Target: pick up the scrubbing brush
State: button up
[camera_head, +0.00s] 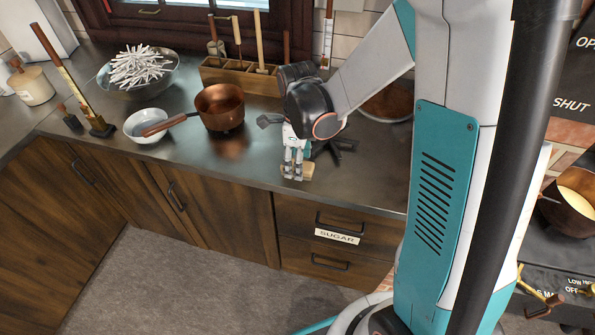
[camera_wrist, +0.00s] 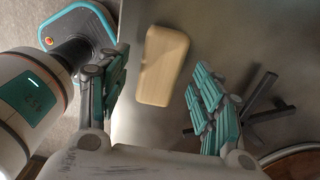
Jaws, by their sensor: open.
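The scrubbing brush appears as a pale wooden block with rounded corners (camera_wrist: 163,65), lying on the dark metal counter near its front edge. No bristles show from above. My gripper (camera_wrist: 160,88) is open over the counter, one finger on either side of the block in the wrist view, with gaps between fingers and wood. In the head view my gripper (camera_head: 293,172) points down at the counter's front edge. The block (camera_head: 309,171) shows there only partly, behind and beside the fingers. I cannot tell the exact height of the fingertips above the counter.
A black spoked stand (camera_head: 343,146) lies close to the right of my gripper. A copper saucepan (camera_head: 220,108), a white bowl (camera_head: 147,124) and a wooden utensil box (camera_head: 240,78) stand to the left and behind. The counter's front middle is clear.

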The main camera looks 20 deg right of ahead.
jog(key=shift+f, duration=0.95)
jog(key=shift+r, duration=0.1)
jog(key=c, duration=1.3)
notch_tip(320, 180, up, 20)
jog(key=p, duration=0.6)
jog(key=o, duration=0.7)
jog(key=shift+c, duration=0.2)
jog(key=c, duration=0.4)
